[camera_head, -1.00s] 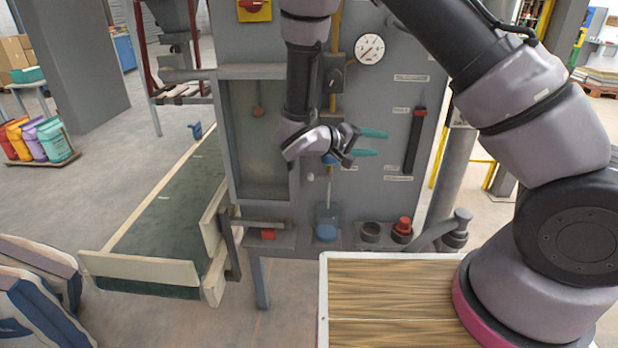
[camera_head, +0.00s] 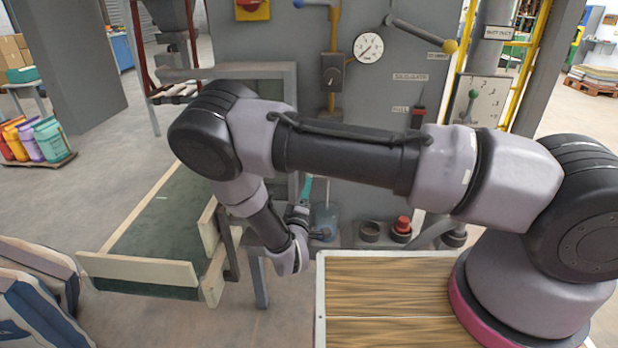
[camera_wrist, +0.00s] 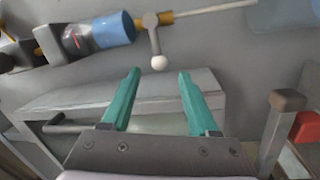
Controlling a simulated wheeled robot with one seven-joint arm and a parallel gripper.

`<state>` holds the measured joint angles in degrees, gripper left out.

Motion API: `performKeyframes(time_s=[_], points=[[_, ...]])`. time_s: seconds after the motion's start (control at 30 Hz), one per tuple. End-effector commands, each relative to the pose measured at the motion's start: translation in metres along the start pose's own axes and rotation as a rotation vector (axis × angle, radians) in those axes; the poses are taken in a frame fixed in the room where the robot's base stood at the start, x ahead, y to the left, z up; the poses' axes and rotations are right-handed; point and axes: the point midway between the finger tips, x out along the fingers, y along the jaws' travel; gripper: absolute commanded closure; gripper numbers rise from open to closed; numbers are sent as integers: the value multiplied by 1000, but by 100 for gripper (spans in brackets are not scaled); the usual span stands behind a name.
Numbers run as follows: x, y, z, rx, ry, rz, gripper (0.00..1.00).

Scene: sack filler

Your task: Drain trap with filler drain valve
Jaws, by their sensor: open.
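The drain valve is a brass fitting with a short grey lever ending in a white ball knob (camera_wrist: 159,62). It shows at the top of the wrist view, joined to the blue trap (camera_wrist: 114,31) on its left and a pale tube (camera_wrist: 215,8) on its right. My gripper (camera_wrist: 159,75) is open and empty. Its two teal fingers point at the lever, with the knob lined up between them just past the tips. I cannot tell the depth gap. In the head view my gripper (camera_head: 306,190) is low before the panel, and my arm hides the trap and valve.
A blue cup (camera_head: 325,220) stands on the panel's lower shelf, beside a dark round holder (camera_head: 370,231) and a red button (camera_head: 402,225). A grey ledge (camera_wrist: 80,95) lies beneath the fingers in the wrist view. A green conveyor (camera_head: 165,235) is at left.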

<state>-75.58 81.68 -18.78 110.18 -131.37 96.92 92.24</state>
Motion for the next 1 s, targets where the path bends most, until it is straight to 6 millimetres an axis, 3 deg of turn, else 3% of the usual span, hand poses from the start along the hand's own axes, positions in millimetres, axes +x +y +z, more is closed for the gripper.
performKeyframes(time_s=[0.1, 0.33, 0.77, 0.9, 0.93, 1.0], points=[[25, 1, 1, 1, -4, 3, 39], [58, 1, 1, 0, -2, 2, 39], [68, 1, 0, -1, -2, 1, 39], [68, 1, 0, -1, -2, 1, 93], [68, 1, 0, -1, -2, 1, 100], [68, 1, 0, -1, -2, 1, 100]])
